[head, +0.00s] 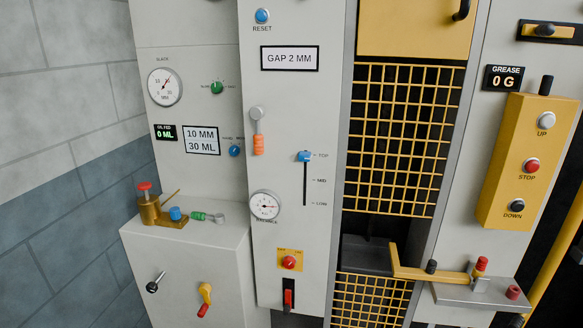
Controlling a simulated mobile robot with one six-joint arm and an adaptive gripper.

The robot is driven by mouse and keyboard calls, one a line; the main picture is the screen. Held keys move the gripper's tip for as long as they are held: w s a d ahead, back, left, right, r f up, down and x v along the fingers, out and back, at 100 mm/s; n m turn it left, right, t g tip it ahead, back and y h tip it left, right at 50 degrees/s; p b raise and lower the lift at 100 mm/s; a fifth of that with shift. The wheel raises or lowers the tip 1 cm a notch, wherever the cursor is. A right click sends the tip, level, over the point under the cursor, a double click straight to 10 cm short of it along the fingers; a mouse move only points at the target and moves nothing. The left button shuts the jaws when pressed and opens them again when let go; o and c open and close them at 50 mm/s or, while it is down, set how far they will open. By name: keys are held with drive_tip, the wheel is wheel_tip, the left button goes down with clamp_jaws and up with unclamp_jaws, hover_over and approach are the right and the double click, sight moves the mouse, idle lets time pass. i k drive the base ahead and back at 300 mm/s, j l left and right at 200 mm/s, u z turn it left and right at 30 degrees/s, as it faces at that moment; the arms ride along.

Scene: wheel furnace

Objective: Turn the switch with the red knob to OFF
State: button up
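A red knob (289,262) sits on a small yellow plate (290,254) low on the middle grey panel. Tiny lettering runs along the top of that plate, too small to read, so I cannot tell which way the knob is set. A red switch handle (288,298) in a dark slot is just below it. Other red-topped controls are in view, including a red knob on a brass fitting (144,187) on the left cabinet. My gripper is not in view.
A yellow bar (425,272) juts across the opening at right. A yellow button box (530,160) stands out from the right panel.

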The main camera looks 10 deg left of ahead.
sight(289, 262)
drive_tip(key=i+u, duration=0.15)
drive_tip(key=i, duration=1.2)
